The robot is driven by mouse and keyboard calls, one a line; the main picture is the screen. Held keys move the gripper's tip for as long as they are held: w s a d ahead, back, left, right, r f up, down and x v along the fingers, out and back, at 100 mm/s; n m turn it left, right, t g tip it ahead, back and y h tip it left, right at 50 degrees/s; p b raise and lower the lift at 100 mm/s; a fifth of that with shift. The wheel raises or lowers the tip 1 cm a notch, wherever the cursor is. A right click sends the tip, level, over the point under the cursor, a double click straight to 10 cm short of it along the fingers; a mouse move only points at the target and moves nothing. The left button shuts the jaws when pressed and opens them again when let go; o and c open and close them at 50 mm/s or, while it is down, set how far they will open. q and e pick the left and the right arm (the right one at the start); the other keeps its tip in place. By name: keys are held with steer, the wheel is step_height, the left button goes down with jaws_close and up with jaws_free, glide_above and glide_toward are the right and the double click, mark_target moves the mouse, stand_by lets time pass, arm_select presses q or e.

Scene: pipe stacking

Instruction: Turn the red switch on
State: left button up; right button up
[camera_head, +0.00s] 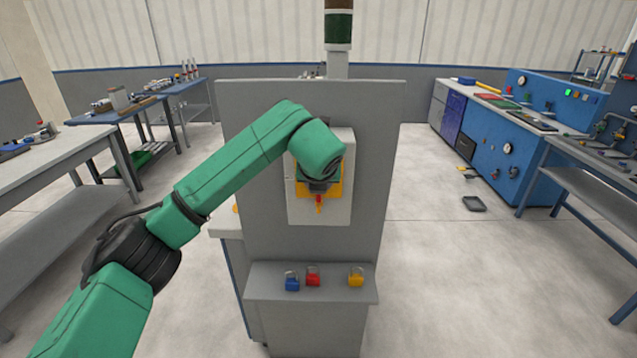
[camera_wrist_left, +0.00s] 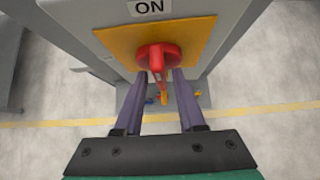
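The red switch (camera_wrist_left: 158,56) sits on a yellow plate (camera_wrist_left: 192,35) below an "ON" label (camera_wrist_left: 149,8) in the left wrist view. Its narrow handle points down toward the camera. My left gripper (camera_wrist_left: 159,76) is at the switch, with its two purple fingers apart, one on each side of the handle. A gap shows beside the handle, so the fingers do not look closed on it. In the head view, my left gripper (camera_head: 319,190) covers most of the switch; only a small red part (camera_head: 319,200) shows below it. My right gripper is not in view.
The switch box (camera_head: 336,212) is on a grey panel (camera_head: 372,130). Blue (camera_head: 292,282), red (camera_head: 313,277) and yellow (camera_head: 356,277) padlocks rest on the ledge (camera_head: 325,292) below. Workbenches stand left and right, with open floor (camera_head: 440,260) between.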

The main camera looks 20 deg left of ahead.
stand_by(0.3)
arm_select(q)
steer(key=shift+s+d+r, duration=0.1)
steer(key=shift+s+r, duration=0.05)
steer(key=shift+r, duration=0.1)
steer(key=b+v, duration=0.5)
steer(key=v, duration=0.9)
steer(key=shift+f, duration=0.1)
